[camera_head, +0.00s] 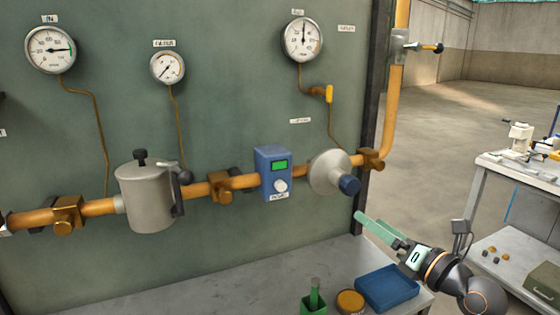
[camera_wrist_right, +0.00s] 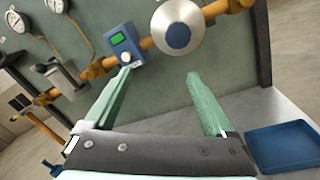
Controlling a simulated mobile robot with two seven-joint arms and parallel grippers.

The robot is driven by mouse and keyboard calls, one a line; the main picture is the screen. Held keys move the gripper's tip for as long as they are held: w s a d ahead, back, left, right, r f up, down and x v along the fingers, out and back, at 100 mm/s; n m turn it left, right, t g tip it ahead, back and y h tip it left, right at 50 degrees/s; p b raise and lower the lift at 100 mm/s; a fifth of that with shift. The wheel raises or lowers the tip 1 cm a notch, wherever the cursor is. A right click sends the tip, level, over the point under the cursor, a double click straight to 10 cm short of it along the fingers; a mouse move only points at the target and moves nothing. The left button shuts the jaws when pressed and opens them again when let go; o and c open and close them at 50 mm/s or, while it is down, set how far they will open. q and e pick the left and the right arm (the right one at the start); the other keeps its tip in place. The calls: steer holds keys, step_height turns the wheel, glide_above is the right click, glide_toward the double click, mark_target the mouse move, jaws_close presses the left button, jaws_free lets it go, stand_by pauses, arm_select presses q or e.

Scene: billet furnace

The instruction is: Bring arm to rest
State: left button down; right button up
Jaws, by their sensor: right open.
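My right gripper (camera_head: 362,219) comes in from the lower right in the head view, in front of the panel's right edge and above the bench. In the right wrist view its two green fingers (camera_wrist_right: 160,75) stand wide apart with nothing between them. The silver round housing with a blue knob (camera_head: 328,173) lies just up and left of the fingertips in the head view. The blue box with a green display (camera_head: 273,172) is further left on the pipe. The left gripper is not in view.
A grey panel (camera_head: 225,95) carries gauges and an orange pipe (camera_head: 98,207) with a grey canister (camera_head: 147,198). On the bench (camera_head: 240,290) stand a blue tray (camera_head: 387,288), a yellow-topped jar (camera_head: 350,301) and a green holder (camera_head: 314,299). A second table (camera_head: 520,180) is at right; open floor lies behind.

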steer(key=s+a+f+m+g+h+p, duration=0.1)
steer(key=s+a+f+m+g+h, duration=0.1)
steer(key=s+f+m, duration=0.7)
steer(key=s+a+f+m+g+h+p, duration=0.1)
steer(key=s+a+f+m+g+h, duration=0.1)
steer(key=s+f+m, duration=0.8)
steer(key=s+a+f+m+g+h, duration=0.1)
steer(key=s+f+m, duration=0.8)
steer(key=f, duration=1)
steer(key=a+m+g, duration=0.1)
steer(key=m+g, duration=0.1)
steer(key=m, duration=0.2)
steer(key=shift+s+m+g+h+p, duration=0.2)
steer(key=shift+m+g+h+p, duration=0.2)
stand_by(0.4)
